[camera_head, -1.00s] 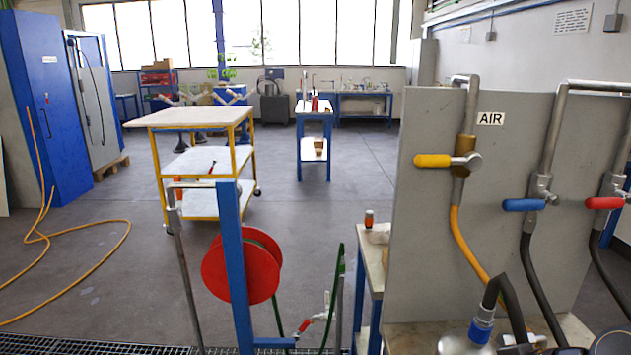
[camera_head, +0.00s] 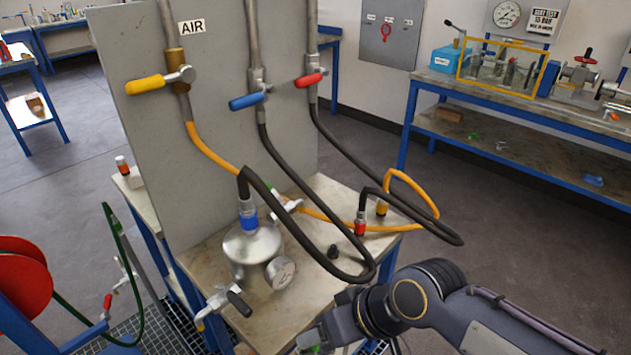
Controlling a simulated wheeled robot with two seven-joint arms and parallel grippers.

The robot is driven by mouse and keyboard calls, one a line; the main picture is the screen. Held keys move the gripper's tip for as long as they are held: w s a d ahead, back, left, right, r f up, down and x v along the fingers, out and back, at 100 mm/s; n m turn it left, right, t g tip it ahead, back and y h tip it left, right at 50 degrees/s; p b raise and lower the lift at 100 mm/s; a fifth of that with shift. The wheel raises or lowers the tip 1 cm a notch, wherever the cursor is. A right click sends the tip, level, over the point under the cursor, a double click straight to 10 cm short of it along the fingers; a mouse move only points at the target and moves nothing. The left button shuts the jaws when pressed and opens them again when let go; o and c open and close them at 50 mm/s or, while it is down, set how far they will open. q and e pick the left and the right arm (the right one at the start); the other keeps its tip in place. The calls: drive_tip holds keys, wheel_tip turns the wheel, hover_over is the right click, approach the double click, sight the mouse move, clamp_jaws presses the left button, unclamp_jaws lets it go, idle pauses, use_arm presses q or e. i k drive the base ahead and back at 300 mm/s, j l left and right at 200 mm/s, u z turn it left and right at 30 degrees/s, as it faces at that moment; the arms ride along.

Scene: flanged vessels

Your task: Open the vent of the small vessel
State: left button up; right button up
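The small vessel (camera_head: 246,256) is a silver metal body on the bench. A black hose with a blue collar (camera_head: 248,217) joins its top, and a round gauge (camera_head: 280,272) sits on its front right. A small valve with a black lever (camera_head: 238,303) sticks out at its lower front left. A light-coloured lever (camera_head: 290,206) shows behind the hose at the upper right. I cannot tell which of these is the vent. My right gripper (camera_head: 308,342) is at the bottom edge, right of and nearer than the vessel, apart from it. Its fingers are partly cut off. My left gripper is out of view.
A grey panel labelled AIR carries yellow (camera_head: 146,86), blue (camera_head: 247,101) and red (camera_head: 308,80) valve handles. Black hoses loop over the bench (camera_head: 205,262) right of the vessel. A red hose reel (camera_head: 22,283) stands left. A blue workbench (camera_head: 505,120) is at the back right.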

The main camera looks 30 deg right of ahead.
sight(280, 199)
drive_tip(key=z, duration=0.85)
drive_tip(key=l+z, duration=0.35)
drive_tip(key=l, duration=0.55)
